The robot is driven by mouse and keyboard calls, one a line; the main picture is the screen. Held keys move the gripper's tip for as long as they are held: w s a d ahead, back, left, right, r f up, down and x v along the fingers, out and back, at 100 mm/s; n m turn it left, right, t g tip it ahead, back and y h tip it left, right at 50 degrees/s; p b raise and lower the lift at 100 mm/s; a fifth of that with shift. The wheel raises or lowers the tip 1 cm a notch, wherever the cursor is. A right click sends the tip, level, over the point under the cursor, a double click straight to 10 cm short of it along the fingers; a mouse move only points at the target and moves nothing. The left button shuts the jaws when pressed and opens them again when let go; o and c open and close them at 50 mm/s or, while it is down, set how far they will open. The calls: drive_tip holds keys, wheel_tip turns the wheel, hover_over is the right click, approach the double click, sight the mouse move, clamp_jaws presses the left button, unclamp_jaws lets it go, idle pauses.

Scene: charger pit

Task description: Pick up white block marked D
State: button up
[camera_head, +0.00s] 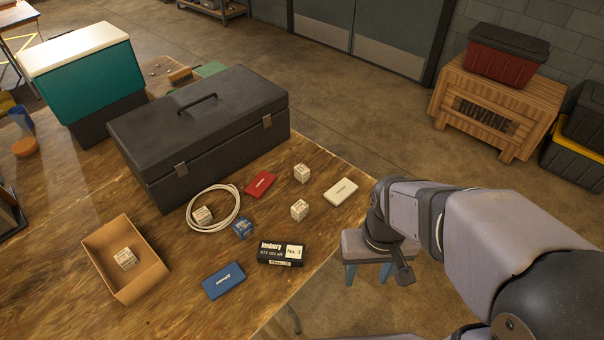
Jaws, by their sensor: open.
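Several small white blocks with dark markings are on the wooden table, and the letters are too small to read, so I cannot tell which one is D. One white block (302,173) is near the back edge, and another white block (299,210) is in front of it. A third white block (203,216) lies inside the coiled white cable (238,207). Another white block (125,258) is in the open cardboard box (97,273). My gripper (403,275) is open, off the table's right edge above a stool, apart from all blocks.
A black toolbox (200,130) stands behind the blocks. A blue block (242,229), red card (260,184), white card (341,191), blue card (224,281) and black box (281,253) lie among them. A teal-and-white cooler (85,75) is at back left.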

wheel_tip(320, 180, up, 3)
drive_tip(key=m+t+y+b, duration=0.8)
drive_tip(key=m+t+b, duration=0.3)
drive_tip(key=m+b, duration=1.45)
hover_over(307, 174)
drive_tip(key=s+d+p, duration=0.3)
drive_tip(key=p, duration=0.1)
drive_tip(key=m, duration=0.3)
drive_tip(key=shift+g, duration=0.3)
drive_tip(key=f, duration=1.7)
drive_tip(key=shift+s+a+f+p, duration=0.15)
drive_tip(key=shift+s+f+p, duration=0.1)
drive_tip(key=shift+f+p, duration=0.05)
drive_tip(key=shift+f+y, duration=0.25)
drive_tip(key=shift+y, duration=0.05)
drive_tip(key=shift+p+x, duration=0.5)
drive_tip(key=shift+x, duration=3.15)
